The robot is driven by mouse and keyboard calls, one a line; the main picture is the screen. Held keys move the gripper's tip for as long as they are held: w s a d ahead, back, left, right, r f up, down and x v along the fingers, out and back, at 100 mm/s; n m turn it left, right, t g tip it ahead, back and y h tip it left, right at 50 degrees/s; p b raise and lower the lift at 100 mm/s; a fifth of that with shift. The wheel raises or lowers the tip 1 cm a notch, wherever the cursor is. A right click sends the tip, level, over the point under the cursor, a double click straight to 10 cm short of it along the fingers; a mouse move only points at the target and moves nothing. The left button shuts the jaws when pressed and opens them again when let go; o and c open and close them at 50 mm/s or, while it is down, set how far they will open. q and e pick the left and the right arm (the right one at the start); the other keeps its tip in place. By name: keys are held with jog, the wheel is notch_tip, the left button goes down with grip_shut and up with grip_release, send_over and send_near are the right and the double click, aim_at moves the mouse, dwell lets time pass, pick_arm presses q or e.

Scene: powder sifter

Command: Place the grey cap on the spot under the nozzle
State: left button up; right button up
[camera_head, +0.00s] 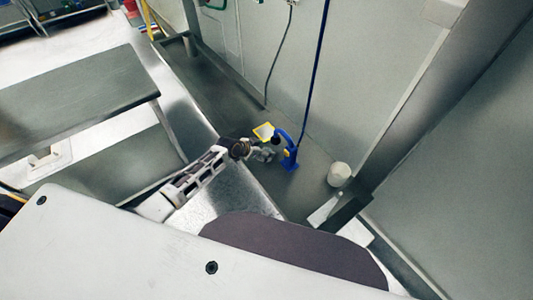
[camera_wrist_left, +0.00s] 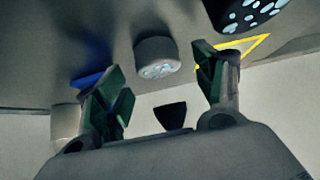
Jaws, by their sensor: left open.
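In the left wrist view, the grey cap (camera_wrist_left: 156,57), a short cylinder with a pale speckled end face, stands on the grey surface. It shows between and beyond the fingertips of my left gripper (camera_wrist_left: 160,80), with gaps to both fingers. That gripper is open and holds nothing. The yellow-outlined spot (camera_wrist_left: 262,46) lies behind the right finger, partly hidden. In the head view my left gripper (camera_head: 264,153) is beside the blue stand (camera_head: 292,156), near the yellow-edged spot (camera_head: 264,131). My right gripper is not in view.
A dark round part with pale speckles (camera_wrist_left: 243,12) is cut off at the wrist view's top right. A white container (camera_head: 339,174) stands right of the blue stand. A wall (camera_head: 350,60) rises behind. The counter at left of the spot (camera_head: 215,100) is clear.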

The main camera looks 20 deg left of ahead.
pick_arm(q)
jog(key=shift+x, duration=0.85)
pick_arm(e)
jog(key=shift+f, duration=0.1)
pick_arm(q)
jog(key=c, duration=1.1)
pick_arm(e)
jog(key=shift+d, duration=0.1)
pick_arm(q)
jog(key=shift+r, duration=0.1)
jog(key=shift+r, duration=0.65)
jog(key=s+a, duration=1)
jog(key=s, duration=0.5)
jog(key=shift+b, duration=0.45)
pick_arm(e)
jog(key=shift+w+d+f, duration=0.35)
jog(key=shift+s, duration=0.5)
